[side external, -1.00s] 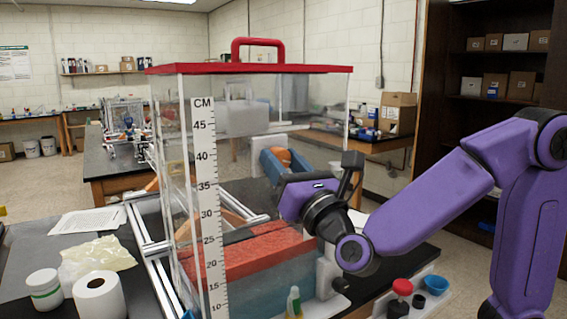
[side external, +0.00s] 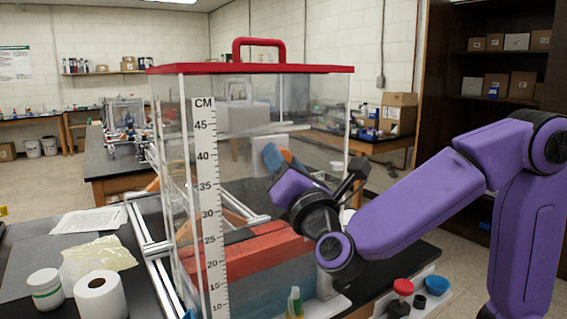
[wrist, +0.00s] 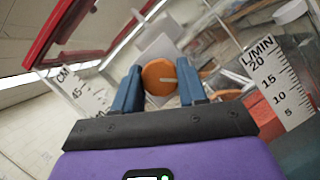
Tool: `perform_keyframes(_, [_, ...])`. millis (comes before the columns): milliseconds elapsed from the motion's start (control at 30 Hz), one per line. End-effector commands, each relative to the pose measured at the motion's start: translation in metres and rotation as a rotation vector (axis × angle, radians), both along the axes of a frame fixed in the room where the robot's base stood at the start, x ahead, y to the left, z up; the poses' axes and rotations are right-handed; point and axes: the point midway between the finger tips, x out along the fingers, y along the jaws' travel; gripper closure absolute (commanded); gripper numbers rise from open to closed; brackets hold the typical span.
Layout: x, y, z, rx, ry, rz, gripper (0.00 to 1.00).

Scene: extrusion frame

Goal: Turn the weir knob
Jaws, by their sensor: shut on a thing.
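The weir knob (wrist: 159,72) is an orange disc with a pale mark on its face. It shows in the wrist view between the two blue fingers of my gripper (wrist: 160,88). My gripper is shut on it, one finger on each side. In the side external view my gripper (side external: 278,160) is at the clear tank's upper right part. Only a sliver of the orange knob (side external: 287,155) shows there, behind a blue finger. The clear tank (side external: 183,130) has a red lid and a CM scale, and holds red and blue-grey layers.
A red handle (side external: 259,43) stands on the lid. A red-capped bottle (side external: 401,292) and a blue cup (side external: 437,285) stand at front right. A white roll (side external: 100,298) and a white jar (side external: 44,290) sit at front left. An L/MIN scale (wrist: 279,83) shows in the wrist view.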

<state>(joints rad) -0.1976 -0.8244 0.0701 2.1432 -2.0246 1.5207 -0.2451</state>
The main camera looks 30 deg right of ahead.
Motion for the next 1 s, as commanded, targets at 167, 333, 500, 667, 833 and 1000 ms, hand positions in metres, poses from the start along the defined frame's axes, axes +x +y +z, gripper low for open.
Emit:
perform_keyframes(167, [0.000,0.000,-0.001,-0.001,0.002,0.000,0.89])
perform_keyframes(333, [0.000,0.000,-0.001,-0.002,0.002,0.000,0.36])
perform_keyframes(500, [0.000,0.000,0.000,-0.002,0.002,0.000,0.33])
perform_keyframes(667, [-0.001,0.001,-0.001,-0.002,0.002,0.001,0.33])
perform_keyframes(833, [-0.014,0.005,-0.005,-0.003,0.002,0.004,0.33])
perform_keyframes(1000, [-0.044,0.012,-0.015,-0.003,0.002,0.008,0.33])
